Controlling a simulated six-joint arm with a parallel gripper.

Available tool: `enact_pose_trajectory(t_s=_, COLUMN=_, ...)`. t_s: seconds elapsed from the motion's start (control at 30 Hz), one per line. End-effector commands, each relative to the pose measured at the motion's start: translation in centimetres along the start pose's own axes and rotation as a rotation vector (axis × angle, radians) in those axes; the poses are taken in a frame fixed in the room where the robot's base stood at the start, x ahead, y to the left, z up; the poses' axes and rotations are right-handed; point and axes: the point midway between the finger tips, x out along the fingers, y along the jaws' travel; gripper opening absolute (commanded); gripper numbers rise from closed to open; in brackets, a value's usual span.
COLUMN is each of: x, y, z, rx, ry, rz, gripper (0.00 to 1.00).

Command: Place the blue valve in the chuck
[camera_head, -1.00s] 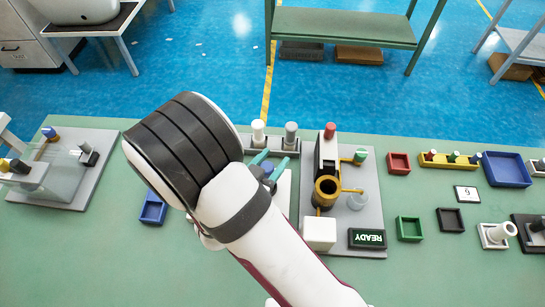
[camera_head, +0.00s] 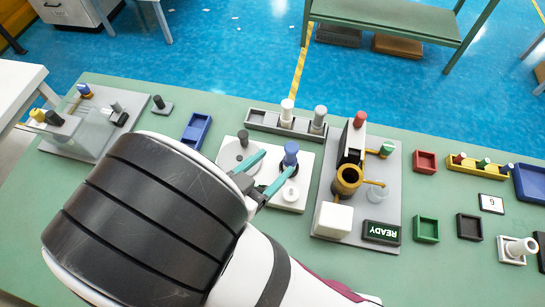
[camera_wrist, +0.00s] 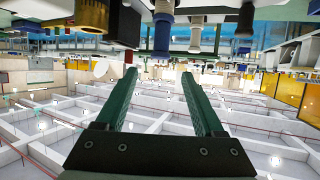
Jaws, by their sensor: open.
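The blue valve (camera_head: 290,155) stands upright on a white plate (camera_head: 308,160) in the head view. In the wrist view an upright blue part (camera_wrist: 163,32) shows upside down, ahead of the gap between my fingers. My gripper (camera_head: 277,163) is open and empty, its teal fingers pointing at the valve. The right fingertip overlaps the valve's base in the picture; I cannot tell if they touch. A round grey disc (camera_head: 228,156) with a dark peg and a small white ring (camera_head: 290,193) share the plate. I cannot tell for sure which part is the chuck.
A grey rack (camera_head: 262,119) with white and grey cylinders stands behind the plate. To the right is a grey station with a gold cup (camera_head: 347,179), a white block (camera_head: 333,219) and a READY sign (camera_head: 381,232). A blue tray (camera_head: 196,131) lies at the left.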

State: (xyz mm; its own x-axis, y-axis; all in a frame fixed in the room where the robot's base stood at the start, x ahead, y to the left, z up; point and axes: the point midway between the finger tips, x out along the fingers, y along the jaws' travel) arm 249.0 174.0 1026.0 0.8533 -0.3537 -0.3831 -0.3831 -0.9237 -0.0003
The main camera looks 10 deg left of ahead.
Motion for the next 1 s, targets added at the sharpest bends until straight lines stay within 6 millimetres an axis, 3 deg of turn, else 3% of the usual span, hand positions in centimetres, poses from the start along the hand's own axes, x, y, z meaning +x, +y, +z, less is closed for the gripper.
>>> enact_pose_trajectory(t_s=0.13, x=-0.5, y=0.0, z=0.0, rx=0.0, ry=-0.001, rz=0.0, gripper=0.7)
enact_pose_trajectory(t_s=0.23, x=0.5, y=-0.9, z=0.1, rx=0.074, ry=-0.083, rz=-0.03, gripper=0.7)
enact_pose_trajectory(t_s=0.37, x=2.5, y=-5.3, z=-1.0, rx=0.33, ry=-0.42, rz=-0.217, gripper=0.7)
enact_pose_trajectory(t_s=0.4, x=2.4, y=-6.4, z=-2.1, rx=0.387, ry=-0.538, rz=-0.302, gripper=0.7)
enact_pose_trajectory(t_s=0.47, x=1.5, y=-6.7, z=-3.9, rx=0.416, ry=-0.693, rz=-0.416, gripper=0.7)
enact_pose_trajectory(t_s=0.57, x=-0.9, y=-2.8, z=-5.9, rx=0.348, ry=-0.903, rz=-0.508, gripper=0.7)
enact_pose_trajectory(t_s=0.7, x=-4.2, y=7.8, z=-5.5, rx=0.201, ry=-1.112, rz=-0.364, gripper=0.7)
enact_pose_trajectory(t_s=0.8, x=-6.3, y=13.9, z=-4.9, rx=0.166, ry=-1.202, rz=-0.195, gripper=0.7)
enact_pose_trajectory(t_s=0.9, x=-7.7, y=16.9, z=-4.6, rx=0.163, ry=-1.248, rz=-0.091, gripper=0.7)
enact_pose_trajectory(t_s=1.0, x=-8.1, y=17.7, z=-4.5, rx=0.161, ry=-1.261, rz=-0.062, gripper=0.7)
